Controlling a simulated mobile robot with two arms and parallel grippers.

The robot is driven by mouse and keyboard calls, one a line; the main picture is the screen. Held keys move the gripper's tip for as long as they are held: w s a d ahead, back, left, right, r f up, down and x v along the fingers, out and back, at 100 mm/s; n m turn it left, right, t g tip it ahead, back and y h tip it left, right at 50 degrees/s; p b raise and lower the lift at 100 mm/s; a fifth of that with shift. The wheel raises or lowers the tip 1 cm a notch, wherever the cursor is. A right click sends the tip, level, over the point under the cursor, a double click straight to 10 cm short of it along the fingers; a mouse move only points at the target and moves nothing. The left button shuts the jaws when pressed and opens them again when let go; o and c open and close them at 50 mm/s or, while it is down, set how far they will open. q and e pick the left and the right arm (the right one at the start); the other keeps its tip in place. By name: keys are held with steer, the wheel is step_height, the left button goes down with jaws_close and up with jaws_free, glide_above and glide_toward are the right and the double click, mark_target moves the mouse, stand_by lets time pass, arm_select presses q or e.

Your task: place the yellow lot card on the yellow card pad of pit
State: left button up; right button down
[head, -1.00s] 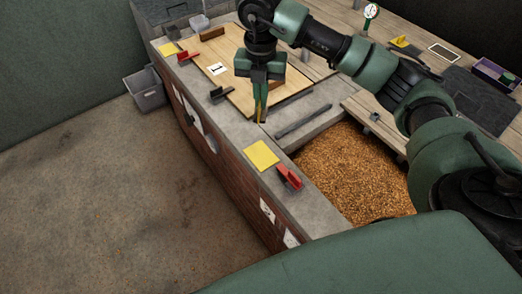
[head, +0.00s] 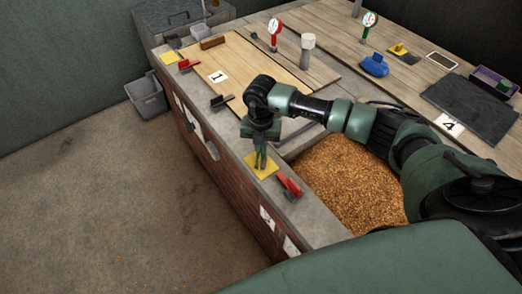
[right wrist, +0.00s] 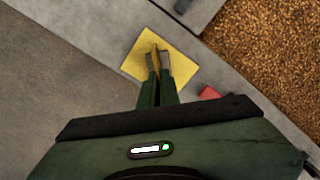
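My right gripper (head: 260,164) points down just above the yellow card pad (head: 263,174) on the near stone ledge. In the right wrist view the gripper (right wrist: 159,58) is shut on a thin yellow lot card (right wrist: 156,48), seen edge-on between the fingertips. The pad (right wrist: 185,71) spreads flat beneath it. Whether the card's lower edge touches the pad is hard to tell. My left gripper is not in view.
A red clip-like holder (head: 289,187) stands right beside the pad. The grain-filled pit (head: 350,185) lies to the right. A board marked 1 (head: 240,60) and another yellow pad (head: 169,58) are farther along the ledge. A blue object (head: 375,66) lies on the back table.

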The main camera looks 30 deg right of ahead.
steer(key=shift+f, duration=0.25)
steer(key=shift+f, duration=0.1)
steer(key=c, duration=1.6)
jaws_free()
steer(key=shift+c, duration=0.2)
step_height(320, 180, up, 12)
steer(key=b, duration=0.1)
